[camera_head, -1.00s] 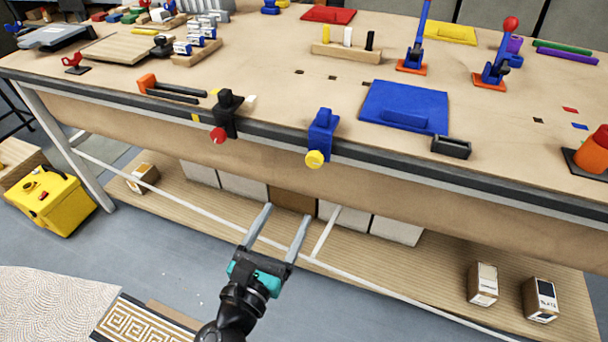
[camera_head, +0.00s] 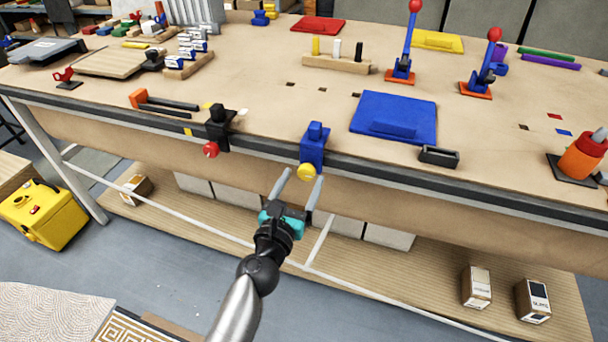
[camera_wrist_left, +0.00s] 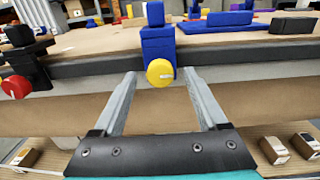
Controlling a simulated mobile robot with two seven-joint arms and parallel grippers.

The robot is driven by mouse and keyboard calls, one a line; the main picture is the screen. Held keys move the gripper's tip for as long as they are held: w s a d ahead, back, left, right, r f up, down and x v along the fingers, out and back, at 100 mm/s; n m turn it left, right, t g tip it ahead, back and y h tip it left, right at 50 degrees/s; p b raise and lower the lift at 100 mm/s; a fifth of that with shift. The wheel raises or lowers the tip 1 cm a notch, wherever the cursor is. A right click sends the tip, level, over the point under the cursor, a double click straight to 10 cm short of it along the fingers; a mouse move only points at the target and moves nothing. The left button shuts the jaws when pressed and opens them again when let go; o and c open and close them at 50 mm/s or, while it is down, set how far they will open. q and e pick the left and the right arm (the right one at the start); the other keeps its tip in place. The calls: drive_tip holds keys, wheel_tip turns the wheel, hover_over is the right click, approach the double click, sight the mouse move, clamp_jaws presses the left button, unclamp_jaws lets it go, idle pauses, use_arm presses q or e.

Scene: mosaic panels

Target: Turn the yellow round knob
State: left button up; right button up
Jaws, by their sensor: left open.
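The yellow round knob (camera_head: 306,172) sits on the front of a blue block-shaped mount (camera_head: 314,146) at the front edge of the workbench. In the left wrist view the yellow knob (camera_wrist_left: 160,72) shows near the middle, with a small pale mark on its face. My left gripper (camera_head: 304,180) is open and empty, just below and in front of the knob in the head view. In the left wrist view its fingertips (camera_wrist_left: 159,76) lie to either side of the knob, and I see no contact. My right gripper is not in view.
A red knob on a black mount (camera_head: 217,130) is to the left on the same edge. A blue panel (camera_head: 394,117) and a black tray (camera_head: 438,157) lie behind and to the right. Below, a wooden shelf (camera_head: 420,275) holds small boxes. Space in front of the bench is clear.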

use_arm(q)
drive_tip(key=shift+x, duration=1.1)
clamp_jaws()
